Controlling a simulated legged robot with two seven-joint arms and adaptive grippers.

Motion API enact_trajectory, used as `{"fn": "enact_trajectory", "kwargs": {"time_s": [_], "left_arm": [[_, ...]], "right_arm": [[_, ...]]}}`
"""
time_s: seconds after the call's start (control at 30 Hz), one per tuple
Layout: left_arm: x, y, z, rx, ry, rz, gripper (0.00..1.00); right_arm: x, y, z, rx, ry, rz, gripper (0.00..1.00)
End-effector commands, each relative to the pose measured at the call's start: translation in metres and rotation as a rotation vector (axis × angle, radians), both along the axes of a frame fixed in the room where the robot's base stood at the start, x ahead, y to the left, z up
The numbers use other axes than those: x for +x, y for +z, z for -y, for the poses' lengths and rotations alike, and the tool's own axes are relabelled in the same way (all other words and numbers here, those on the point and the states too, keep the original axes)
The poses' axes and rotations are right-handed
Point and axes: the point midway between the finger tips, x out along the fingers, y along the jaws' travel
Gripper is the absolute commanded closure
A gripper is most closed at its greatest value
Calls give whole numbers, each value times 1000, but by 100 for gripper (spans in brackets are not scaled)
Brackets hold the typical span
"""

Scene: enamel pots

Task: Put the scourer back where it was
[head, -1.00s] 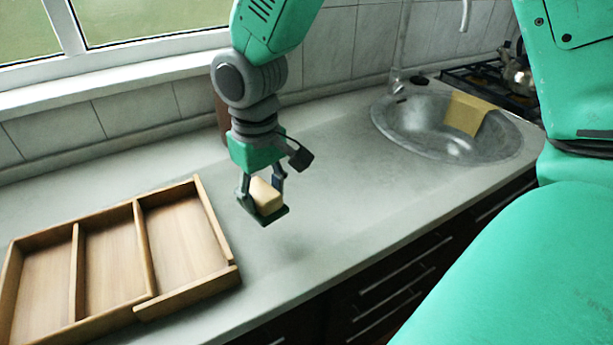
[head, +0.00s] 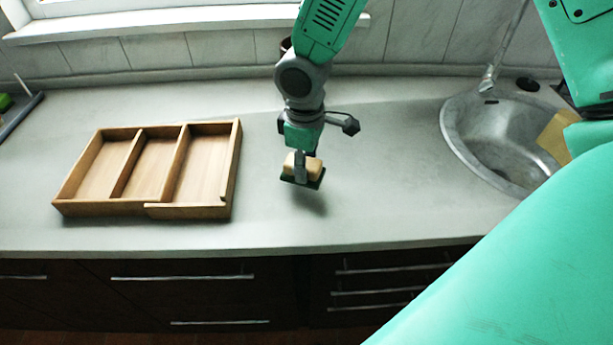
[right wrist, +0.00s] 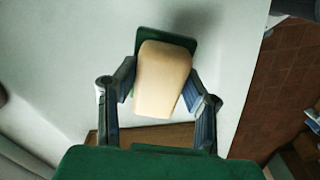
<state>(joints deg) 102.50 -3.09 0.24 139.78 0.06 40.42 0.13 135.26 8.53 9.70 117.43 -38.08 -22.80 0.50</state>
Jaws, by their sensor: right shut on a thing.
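The scourer (head: 303,168), a tan sponge block with a dark green pad underneath, is held above the counter just right of the wooden tray. My right gripper (head: 300,168) is shut on it. In the right wrist view the scourer (right wrist: 163,78) sits between the two fingers of the gripper (right wrist: 160,100), tan side toward the camera and green pad behind. A shadow lies on the counter below it. My left gripper is not in view.
A wooden tray (head: 150,206) with three empty compartments lies on the grey counter (head: 390,215) to the left. A round metal sink (head: 470,150) with a yellow cloth (head: 556,137) on its rim is at the right. A dark object with something green (head: 5,102) shows at the far left.

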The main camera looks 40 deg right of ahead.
Motion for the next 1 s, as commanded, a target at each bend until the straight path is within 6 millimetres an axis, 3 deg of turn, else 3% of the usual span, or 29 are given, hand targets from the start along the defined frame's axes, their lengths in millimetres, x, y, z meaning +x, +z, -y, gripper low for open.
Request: {"fn": "enact_trajectory", "kwargs": {"time_s": [0.3, 0.63, 0.67, 0.7, 1.0], "left_arm": [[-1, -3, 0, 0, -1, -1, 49], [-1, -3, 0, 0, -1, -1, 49], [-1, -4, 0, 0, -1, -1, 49], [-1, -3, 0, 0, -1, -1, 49], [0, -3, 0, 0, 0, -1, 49]], "right_arm": [[-2, -38, 6, 7, -3, -4, 85], [-1, -40, 2, 2, -3, -1, 89], [-1, -41, 1, 2, -3, -1, 59], [-1, -40, 1, 2, -3, 0, 45], [-1, -41, 4, 6, -4, 0, 42]]}}
